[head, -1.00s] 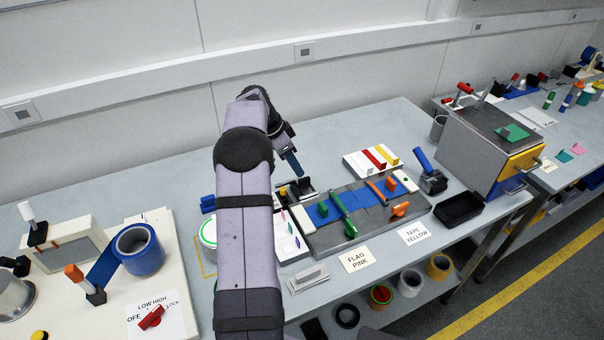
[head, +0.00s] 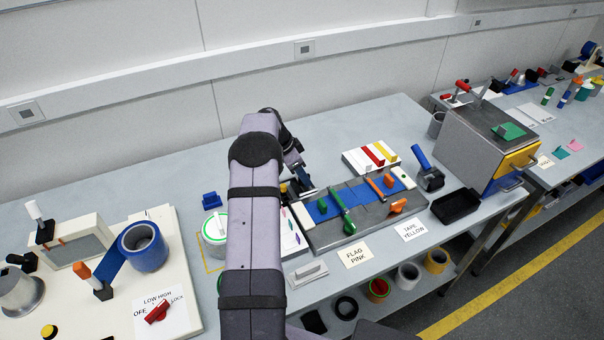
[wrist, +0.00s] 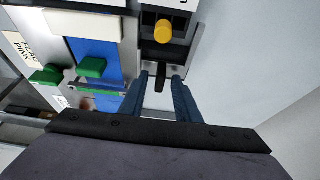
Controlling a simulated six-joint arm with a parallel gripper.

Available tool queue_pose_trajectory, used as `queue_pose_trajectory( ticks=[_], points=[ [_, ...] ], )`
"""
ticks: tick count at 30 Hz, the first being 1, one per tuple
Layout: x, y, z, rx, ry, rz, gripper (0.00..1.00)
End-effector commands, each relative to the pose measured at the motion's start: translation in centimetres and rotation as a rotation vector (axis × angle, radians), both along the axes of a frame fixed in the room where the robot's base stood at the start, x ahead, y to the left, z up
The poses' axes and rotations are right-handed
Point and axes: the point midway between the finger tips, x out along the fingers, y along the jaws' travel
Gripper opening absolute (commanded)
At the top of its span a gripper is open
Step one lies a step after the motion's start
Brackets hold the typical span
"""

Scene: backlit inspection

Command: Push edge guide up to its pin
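What seems to be the edge guide is a light grey slide with an upright black handle (wrist: 160,77), in a dark track on the bench. A yellow pin (wrist: 163,32) stands at the track's other end, with a gap between it and the handle. In the wrist view my gripper (wrist: 161,78) is open, its blue fingers on either side of the black handle, with visible gaps. In the head view my gripper (head: 302,180) is low over the track, and my arm and fingers hide most of the guide.
Beside the track is a grey fixture plate (head: 325,240) with a blue sheet (head: 355,195), a green bar (head: 340,205) and an orange knob (head: 397,207). A white block (head: 362,160) with coloured strips stands behind.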

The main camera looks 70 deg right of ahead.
Motion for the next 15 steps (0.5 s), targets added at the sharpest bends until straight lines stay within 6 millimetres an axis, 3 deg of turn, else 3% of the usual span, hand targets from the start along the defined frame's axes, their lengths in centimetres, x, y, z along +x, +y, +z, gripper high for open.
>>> queue_pose_trajectory(
  ticks=[2, 5, 15],
  points=[
    [0.0, 0.0, 0.01, 0.0, 0.0, 0.0, 0.25],
    [0.0, 0.0, 0.03, 0.0, 0.0, 0.0, 0.01],
    [-0.6, 0.52, -0.02, 0.0, 0.001, -0.001, 0.0]
  ],
)
